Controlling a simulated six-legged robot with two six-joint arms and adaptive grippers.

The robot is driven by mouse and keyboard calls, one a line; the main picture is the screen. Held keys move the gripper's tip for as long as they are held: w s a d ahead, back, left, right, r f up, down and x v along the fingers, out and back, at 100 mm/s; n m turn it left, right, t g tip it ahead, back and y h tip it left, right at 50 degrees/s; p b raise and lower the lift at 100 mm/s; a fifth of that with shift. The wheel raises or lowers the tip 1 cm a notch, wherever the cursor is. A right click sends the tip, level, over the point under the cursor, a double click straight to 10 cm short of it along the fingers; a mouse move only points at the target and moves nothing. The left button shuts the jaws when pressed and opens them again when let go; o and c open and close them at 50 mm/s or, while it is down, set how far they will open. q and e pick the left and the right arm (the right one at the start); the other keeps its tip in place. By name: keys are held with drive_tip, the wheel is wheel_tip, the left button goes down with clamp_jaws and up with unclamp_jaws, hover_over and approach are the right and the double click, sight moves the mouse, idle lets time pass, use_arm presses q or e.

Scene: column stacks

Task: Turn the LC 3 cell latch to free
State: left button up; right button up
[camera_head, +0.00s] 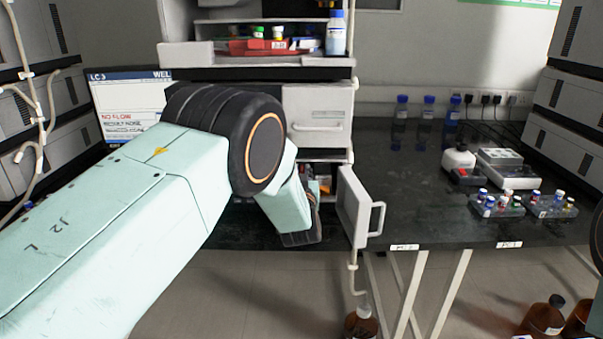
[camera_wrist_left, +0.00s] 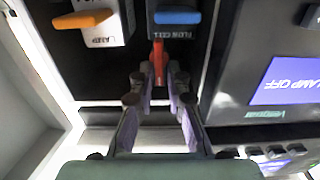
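In the left wrist view a flow cell block (camera_wrist_left: 180,32), its label upside down, has a blue handle (camera_wrist_left: 178,17). A narrow red lever (camera_wrist_left: 158,62), possibly the cell latch, extends from under it. My left gripper (camera_wrist_left: 160,74) is open, its fingertips on either side of the red lever, with a gap seeming to show; contact is unclear. In the head view my left arm hides most of the LC 3 stack's lower part, and the gripper is mostly hidden. The compartment door (camera_head: 358,208) stands open to the right. My right gripper is out of view.
A lamp block (camera_wrist_left: 100,35) with an orange handle is left of the flow cell. A panel with a "LAMP OFF" screen (camera_wrist_left: 285,82) is close on the right. The monitor (camera_head: 128,105) reads "NO FLOW". Vial racks (camera_head: 500,207) stand on the bench at right.

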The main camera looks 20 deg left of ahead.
use_arm(q)
clamp_jaws()
drive_tip(key=shift+m, duration=0.4)
drive_tip(key=shift+w+d+f+m, duration=0.1)
drive_tip(key=shift+d+f+m, duration=0.1)
drive_tip(key=shift+m, duration=2.65)
drive_tip(key=shift+w+d+f+m, duration=0.1)
drive_tip(key=shift+d+f+m, duration=0.05)
drive_tip(key=shift+m, duration=2.65)
drive_tip(key=shift+w+d+f+m, duration=0.1)
drive_tip(key=shift+d+f+m, duration=0.1)
drive_tip(key=shift+m, duration=2.65)
drive_tip(key=shift+o, duration=2.1)
unclamp_jaws()
drive_tip(key=shift+f, duration=0.1)
